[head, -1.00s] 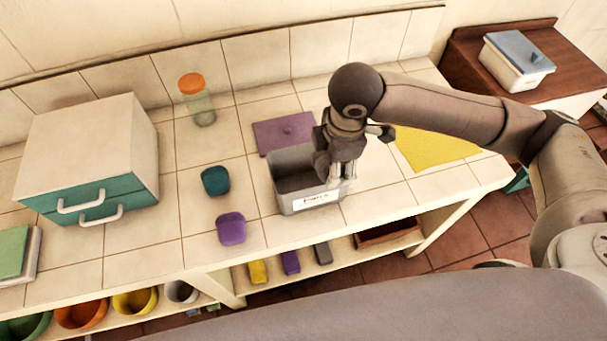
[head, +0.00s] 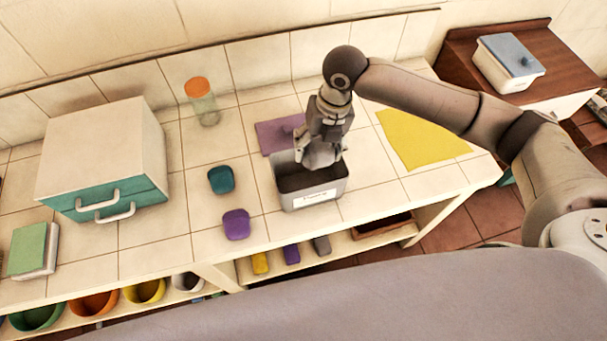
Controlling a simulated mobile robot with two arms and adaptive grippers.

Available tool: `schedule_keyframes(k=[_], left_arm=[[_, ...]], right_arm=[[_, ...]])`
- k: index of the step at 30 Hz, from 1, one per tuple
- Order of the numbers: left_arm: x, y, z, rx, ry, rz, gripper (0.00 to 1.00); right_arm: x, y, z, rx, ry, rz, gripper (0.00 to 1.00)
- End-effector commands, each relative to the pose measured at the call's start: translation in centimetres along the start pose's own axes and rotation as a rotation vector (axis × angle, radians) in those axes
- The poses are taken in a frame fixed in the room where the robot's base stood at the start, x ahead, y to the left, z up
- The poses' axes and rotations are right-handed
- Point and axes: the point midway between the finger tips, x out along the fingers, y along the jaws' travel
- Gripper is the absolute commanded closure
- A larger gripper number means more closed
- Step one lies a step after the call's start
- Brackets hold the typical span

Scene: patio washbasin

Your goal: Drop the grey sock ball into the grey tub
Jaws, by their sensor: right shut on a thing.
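The grey tub (head: 286,203) is an open box with a white label on its front wall, standing near the counter's front edge in the head view. My right gripper (head: 318,160) points down over the rear part of the tub's opening. It is shut on a small grey thing, taken to be the grey sock ball, which the fingers mostly hide and which hardly stands out from them. I cannot tell how far the fingertips reach below the rim. The visible tub floor looks dark and empty. My left gripper is out of view.
A jar (head: 203,105) and a drawer cabinet (head: 105,160) stand further left.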

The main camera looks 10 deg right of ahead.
Motion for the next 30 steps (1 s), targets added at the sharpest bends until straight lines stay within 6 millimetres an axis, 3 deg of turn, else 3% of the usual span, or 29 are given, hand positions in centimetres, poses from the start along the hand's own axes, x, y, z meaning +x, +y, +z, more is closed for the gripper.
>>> schedule_keyframes(k=[10,24,30], left_arm=[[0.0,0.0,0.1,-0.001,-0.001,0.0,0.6],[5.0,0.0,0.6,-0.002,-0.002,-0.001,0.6],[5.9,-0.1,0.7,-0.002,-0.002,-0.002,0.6]], right_arm=[[0.5,0.1,0.3,-0.132,0.021,0.0,0.59],[5.2,-0.7,0.3,-0.13,0.02,-0.001,0.59],[6.0,-0.8,0.3,-0.13,0.019,-0.001,0.59]])
